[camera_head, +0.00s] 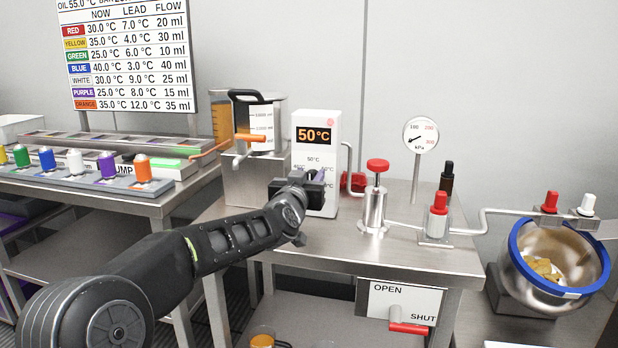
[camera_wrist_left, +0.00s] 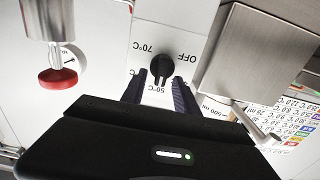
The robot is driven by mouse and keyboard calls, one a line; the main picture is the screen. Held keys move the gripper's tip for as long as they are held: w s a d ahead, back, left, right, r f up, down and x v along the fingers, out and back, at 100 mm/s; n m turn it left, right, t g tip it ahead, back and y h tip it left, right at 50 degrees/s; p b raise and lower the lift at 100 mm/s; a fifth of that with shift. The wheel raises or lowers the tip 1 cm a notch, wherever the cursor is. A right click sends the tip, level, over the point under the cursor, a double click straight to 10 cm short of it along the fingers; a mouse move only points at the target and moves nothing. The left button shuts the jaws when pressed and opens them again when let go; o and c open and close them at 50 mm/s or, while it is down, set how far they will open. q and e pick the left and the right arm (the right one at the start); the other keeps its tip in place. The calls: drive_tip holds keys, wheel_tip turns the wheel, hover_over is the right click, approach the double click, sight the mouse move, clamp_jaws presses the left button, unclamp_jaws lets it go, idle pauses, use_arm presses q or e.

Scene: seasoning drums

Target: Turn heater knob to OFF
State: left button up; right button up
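The heater (camera_head: 319,128) is an upright white box on the steel table, and its display reads 50°C. Its black knob (camera_wrist_left: 161,69) shows in the left wrist view, which is upside down, with OFF, 70°C and 50°C labels around it. My left gripper (camera_head: 316,177) is in front of the heater's lower face and hides the knob in the head view. In the left wrist view its two fingers (camera_wrist_left: 160,78) are apart, one on each side of the knob near the fingertips. I cannot tell whether they touch it. My right gripper is not in view.
A measuring jug (camera_head: 263,122) stands left of the heater, with an orange lever (camera_head: 249,138) below. To the right are a red-topped valve (camera_head: 377,166), a pressure gauge (camera_head: 420,135) and a blue-rimmed drum (camera_head: 520,250). The table front (camera_head: 330,250) is clear.

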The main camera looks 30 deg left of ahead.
use_arm(q)
drive_tip(key=shift+c, duration=0.6)
clamp_jaws()
